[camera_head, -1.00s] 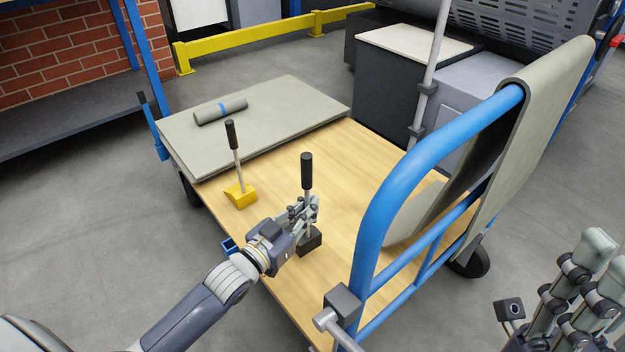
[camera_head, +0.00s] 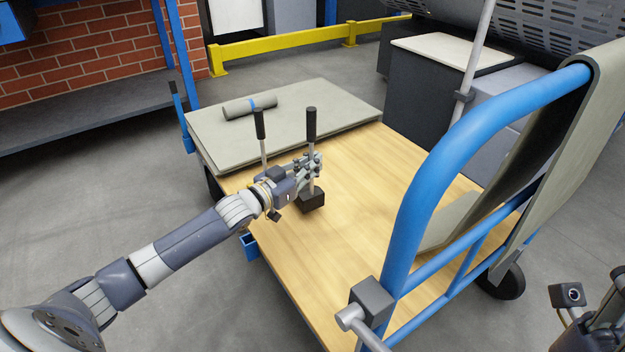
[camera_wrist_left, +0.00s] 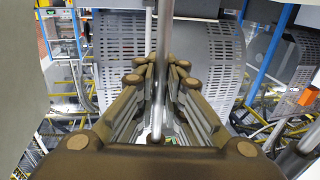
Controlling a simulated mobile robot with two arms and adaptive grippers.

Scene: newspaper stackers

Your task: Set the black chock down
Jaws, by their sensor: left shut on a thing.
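The black chock (camera_head: 312,200) is a dark block with an upright grey rod and black grip. It is at the left part of the cart's wooden deck (camera_head: 345,235); I cannot tell whether its underside touches the wood. My left gripper (camera_head: 314,168) is shut on its rod, above the block. In the left wrist view the grey rod (camera_wrist_left: 164,40) runs between the fingers; the block is hidden there. A second chock's handle (camera_head: 260,125) stands just left, its base hidden behind my gripper. My right gripper (camera_head: 612,300) is partly cut off at the right edge.
A grey sheet stack (camera_head: 330,110) with a blue-banded roll (camera_head: 250,106) covers the deck's far end. The blue cart handle (camera_head: 420,190), draped with a grey sheet (camera_head: 575,150), rises on the right. The deck's middle is bare.

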